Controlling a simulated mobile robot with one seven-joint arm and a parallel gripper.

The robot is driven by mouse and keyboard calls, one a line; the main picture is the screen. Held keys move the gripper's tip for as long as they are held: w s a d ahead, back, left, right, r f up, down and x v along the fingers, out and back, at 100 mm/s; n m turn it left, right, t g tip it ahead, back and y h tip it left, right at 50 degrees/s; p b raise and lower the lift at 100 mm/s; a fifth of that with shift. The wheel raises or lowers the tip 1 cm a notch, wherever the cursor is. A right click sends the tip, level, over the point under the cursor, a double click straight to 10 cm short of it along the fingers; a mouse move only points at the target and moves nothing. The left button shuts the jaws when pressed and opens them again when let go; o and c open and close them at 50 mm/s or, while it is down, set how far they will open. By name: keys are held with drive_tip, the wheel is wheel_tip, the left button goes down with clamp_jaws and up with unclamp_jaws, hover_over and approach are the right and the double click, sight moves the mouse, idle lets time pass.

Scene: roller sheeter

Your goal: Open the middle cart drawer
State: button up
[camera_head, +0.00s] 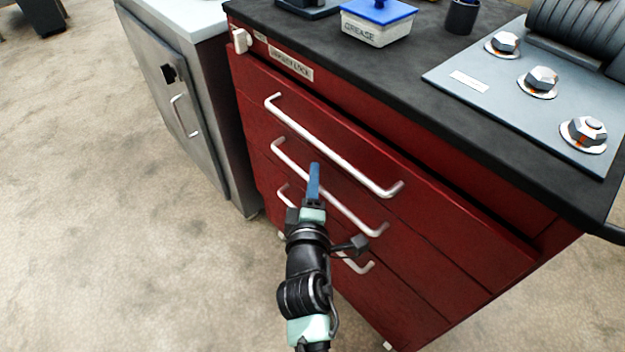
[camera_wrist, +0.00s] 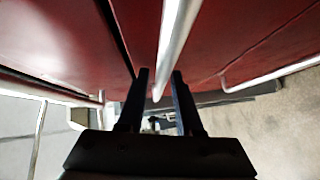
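The red cart (camera_head: 480,290) has several drawers with silver bar handles. The middle drawer's handle (camera_head: 345,200) slants across the front, between the top handle (camera_head: 335,145) and the lower handle (camera_head: 355,265). My gripper (camera_head: 314,182) is at the middle handle, its blue fingers crossing in front of it. In the wrist view my gripper (camera_wrist: 160,88) has its two dark fingers apart, with a handle bar (camera_wrist: 175,45) running between their tips. A gap shows beside the bar, so the fingers are not closed on it. The middle drawer looks shut.
The black cart top (camera_head: 400,85) carries a grease box (camera_head: 377,25), a dark cup (camera_head: 462,16) and a machine plate with large bolts (camera_head: 538,82). A grey cabinet (camera_head: 185,90) stands close on the left. The floor (camera_head: 100,220) at left is clear.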

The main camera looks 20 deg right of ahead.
clamp_jaws()
idle(1.2)
